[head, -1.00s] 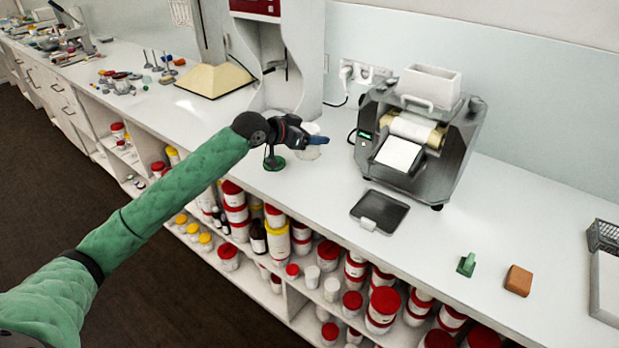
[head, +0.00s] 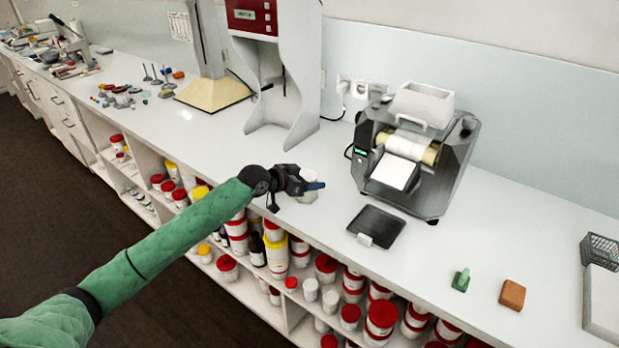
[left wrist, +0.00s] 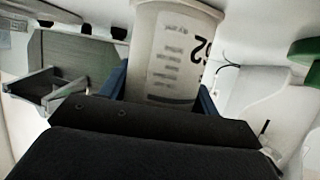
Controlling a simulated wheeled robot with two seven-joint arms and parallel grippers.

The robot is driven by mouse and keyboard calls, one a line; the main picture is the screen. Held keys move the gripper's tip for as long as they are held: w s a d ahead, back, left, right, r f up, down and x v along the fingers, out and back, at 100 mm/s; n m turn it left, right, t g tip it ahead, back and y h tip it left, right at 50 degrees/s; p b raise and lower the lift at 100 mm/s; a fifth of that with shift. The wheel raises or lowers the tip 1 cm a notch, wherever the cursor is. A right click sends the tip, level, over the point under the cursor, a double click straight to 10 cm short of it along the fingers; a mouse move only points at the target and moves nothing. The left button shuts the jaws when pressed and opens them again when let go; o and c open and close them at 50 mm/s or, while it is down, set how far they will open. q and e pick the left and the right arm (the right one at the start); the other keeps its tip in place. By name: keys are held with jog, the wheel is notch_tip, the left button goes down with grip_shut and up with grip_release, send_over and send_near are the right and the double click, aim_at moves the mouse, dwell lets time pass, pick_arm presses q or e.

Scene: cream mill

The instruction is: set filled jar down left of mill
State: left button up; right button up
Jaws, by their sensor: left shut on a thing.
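The mill (head: 447,172) is a dark grey machine with pale rollers and a white hopper on top. My right gripper is not in view.
A black tray (head: 377,225) lies in front of the mill. A tall white stand (head: 300,75) is behind my gripper. A green block (head: 461,280) and an orange-brown block (head: 512,295) lie at the right. White counter is bare between gripper and mill.

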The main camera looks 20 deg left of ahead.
pick_arm(q)
jog(key=shift+f, duration=0.1)
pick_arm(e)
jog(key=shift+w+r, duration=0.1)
pick_arm(q)
jog(key=o, duration=1)
jog(key=shift+c, duration=0.2)
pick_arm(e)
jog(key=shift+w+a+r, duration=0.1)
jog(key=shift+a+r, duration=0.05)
pick_arm(q)
jog(key=shift+s+a, duration=0.1)
jog(key=b+v, duration=0.3)
jog(key=v, duration=0.8)
jog(key=shift+s+a+r, duration=0.15)
jog(key=shift+s+r, duration=0.05)
jog(key=shift+r, duration=0.2)
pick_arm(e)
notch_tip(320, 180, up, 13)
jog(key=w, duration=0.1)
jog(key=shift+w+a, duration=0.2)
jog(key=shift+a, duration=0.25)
